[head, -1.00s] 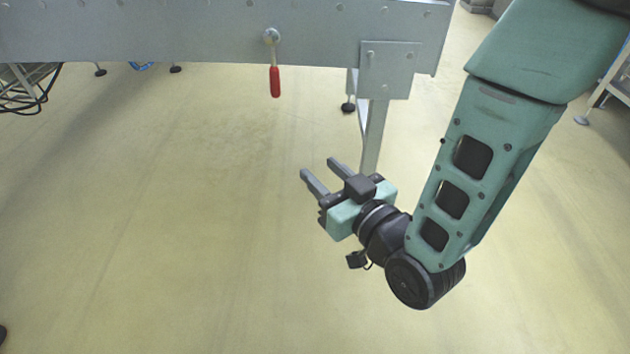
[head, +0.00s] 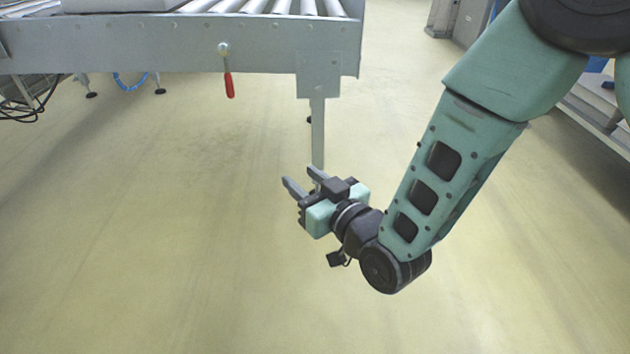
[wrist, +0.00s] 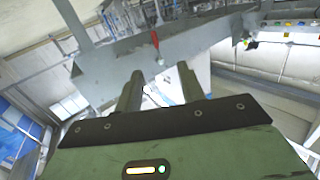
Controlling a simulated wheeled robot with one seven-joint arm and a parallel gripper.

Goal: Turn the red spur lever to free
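The red spur lever (head: 229,84) hangs down from a round pivot on the side rail of the conveyor (head: 150,45), at the upper left of the head view. It also shows small near the top middle of the wrist view (wrist: 155,41). My gripper (head: 298,176) is open and empty, to the right of the lever and nearer to me, with a clear gap between them. In the wrist view its two fingers (wrist: 158,88) stand apart with nothing between them, and the lever shows beyond them.
The conveyor's leg (head: 318,135) stands right of the lever, beyond my gripper. Black cables (head: 35,105) lie under the conveyor at the far left. Grey rollers (head: 270,8) top the conveyor. The floor (head: 150,240) in front is clear.

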